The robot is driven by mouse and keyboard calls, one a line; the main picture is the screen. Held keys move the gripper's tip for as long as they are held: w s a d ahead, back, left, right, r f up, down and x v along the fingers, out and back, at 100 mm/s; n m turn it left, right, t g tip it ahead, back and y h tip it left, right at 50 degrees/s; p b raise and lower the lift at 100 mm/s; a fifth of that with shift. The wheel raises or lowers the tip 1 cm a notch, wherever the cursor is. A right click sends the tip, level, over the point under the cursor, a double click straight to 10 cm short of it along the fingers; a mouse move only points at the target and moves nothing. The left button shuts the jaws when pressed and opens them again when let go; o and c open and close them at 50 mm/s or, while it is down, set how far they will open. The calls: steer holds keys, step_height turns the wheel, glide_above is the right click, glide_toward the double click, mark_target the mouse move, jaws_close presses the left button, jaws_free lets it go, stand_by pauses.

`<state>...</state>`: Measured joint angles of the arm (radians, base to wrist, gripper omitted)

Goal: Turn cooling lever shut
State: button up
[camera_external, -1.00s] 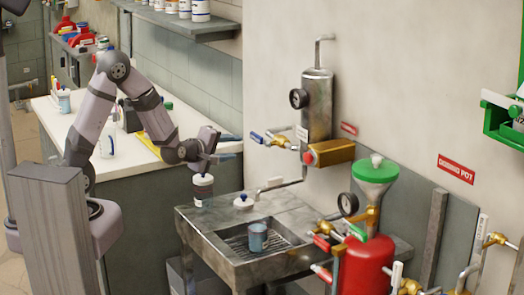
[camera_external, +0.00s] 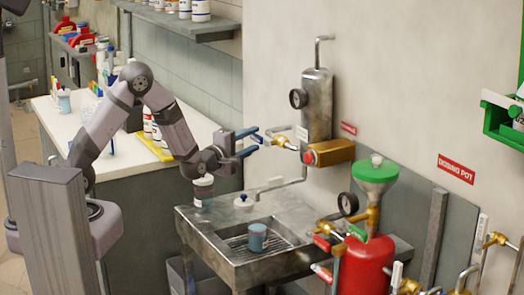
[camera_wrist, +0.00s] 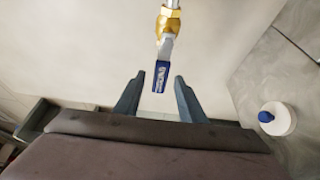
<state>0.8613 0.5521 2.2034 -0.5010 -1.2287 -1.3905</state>
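The cooling lever, a flat bar with a blue grip (camera_wrist: 160,78), extends from a brass valve (camera_wrist: 168,22) in the wrist view. In the external view the lever (camera_external: 262,139) points left from the brass fitting beside the steel cylinder on the wall. My gripper (camera_wrist: 158,80) is open, with its two dark fingers on either side of the blue end and visible gaps between. In the external view my gripper (camera_external: 256,139) is at the lever's free end. I cannot tell whether a finger touches it.
A steel sink bench (camera_external: 215,228) with a blue cup (camera_external: 257,237) stands below. A grey pressure gauge (camera_external: 298,98) and a gold block (camera_external: 332,152) lie right of the lever.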

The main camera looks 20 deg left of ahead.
steer(key=shift+p+x, duration=0.4)
steer(key=shift+x, duration=1)
jaws_close()
